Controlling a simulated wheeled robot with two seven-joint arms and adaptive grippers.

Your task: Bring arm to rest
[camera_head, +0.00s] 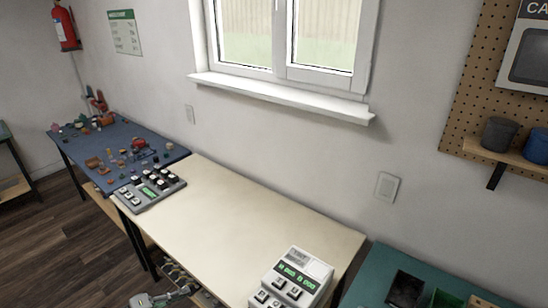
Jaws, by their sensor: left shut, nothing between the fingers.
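My left gripper (186,290) shows at the bottom edge of the head view, low in front of the cream table (225,215). Only a small grey part of it is in the picture, and the rest is cut off by the frame. It is shut and empty, apart from the table top. My right gripper is out of view.
A grey button panel (148,188) lies at the cream table's left end, and a white device with green displays (291,279) stands at its near right. The blue table (85,160) holds several small parts. A green mat (368,286) lies right. The cream table's middle is clear.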

